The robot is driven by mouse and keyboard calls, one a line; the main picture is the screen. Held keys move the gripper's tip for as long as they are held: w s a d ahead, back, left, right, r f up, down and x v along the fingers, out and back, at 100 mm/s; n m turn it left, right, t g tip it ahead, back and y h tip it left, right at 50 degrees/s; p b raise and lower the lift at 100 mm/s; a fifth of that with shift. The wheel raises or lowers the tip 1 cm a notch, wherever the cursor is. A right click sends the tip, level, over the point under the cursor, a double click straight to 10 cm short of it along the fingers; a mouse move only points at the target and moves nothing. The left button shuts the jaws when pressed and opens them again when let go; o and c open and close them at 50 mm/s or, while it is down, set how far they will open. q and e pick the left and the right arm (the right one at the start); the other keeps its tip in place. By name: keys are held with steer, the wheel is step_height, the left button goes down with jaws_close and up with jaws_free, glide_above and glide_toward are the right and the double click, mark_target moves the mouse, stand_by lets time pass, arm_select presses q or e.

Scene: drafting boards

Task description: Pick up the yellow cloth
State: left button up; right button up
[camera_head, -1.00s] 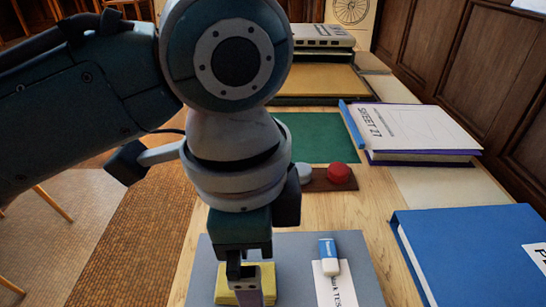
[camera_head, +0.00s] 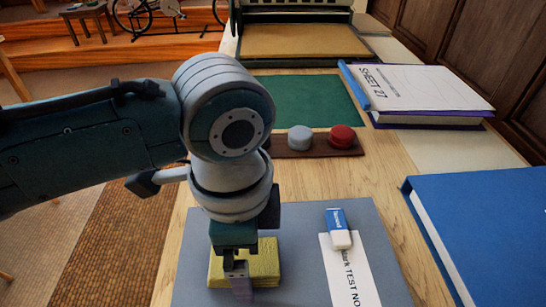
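The yellow cloth (camera_head: 265,262) is a folded, block-like pad on the grey-blue mat (camera_head: 305,225), at the lower middle of the view. My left gripper (camera_head: 239,283) points down at the cloth's left and near part, and its fingers overlap the cloth in the picture. The fingers are seen nearly edge-on, so I cannot tell whether they are open or shut, or whether they touch the cloth. The wrist hides part of the cloth. My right gripper is not in view.
A blue-and-white eraser (camera_head: 338,228) lies on a white paper (camera_head: 348,275) right of the cloth. Behind are grey and red round pieces on a dark strip (camera_head: 316,150) and a green mat (camera_head: 312,98). A blue binder (camera_head: 490,225) and a book (camera_head: 425,90) lie right.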

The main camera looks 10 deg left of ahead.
arm_select(q)
steer(key=c, duration=1.3)
